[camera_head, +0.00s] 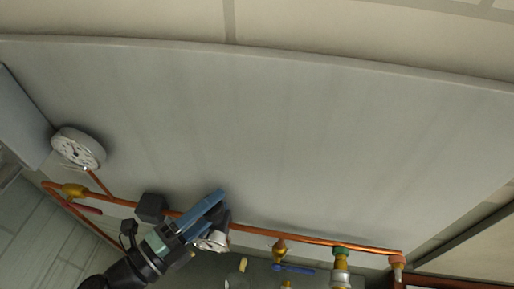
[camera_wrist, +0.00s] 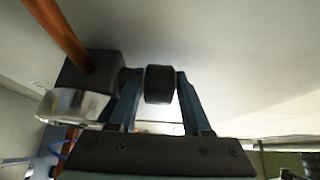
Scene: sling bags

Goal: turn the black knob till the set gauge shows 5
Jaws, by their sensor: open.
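The black knob (camera_wrist: 160,84) is a short dark cylinder on the right of a black block (camera_wrist: 90,75), joined by a narrow neck. My gripper (camera_wrist: 157,80) is open, with one blue finger on each side of the knob; the right fingertip looks very close to it, and I cannot tell whether either touches. A clear-rimmed round gauge (camera_wrist: 72,105) sits under the block, seen edge-on. In the head view my gripper (camera_head: 212,203) is at the pipe, partly hiding the knob and block. A small pale gauge (camera_head: 212,241) shows beside it; its reading is too small to make out.
A copper pipe (camera_head: 320,241) runs along the grey wall (camera_head: 300,140), with a blue-handled valve (camera_head: 280,250) and a green-collared fitting (camera_head: 340,253) to the right. A black box (camera_head: 152,207) stands near my gripper.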

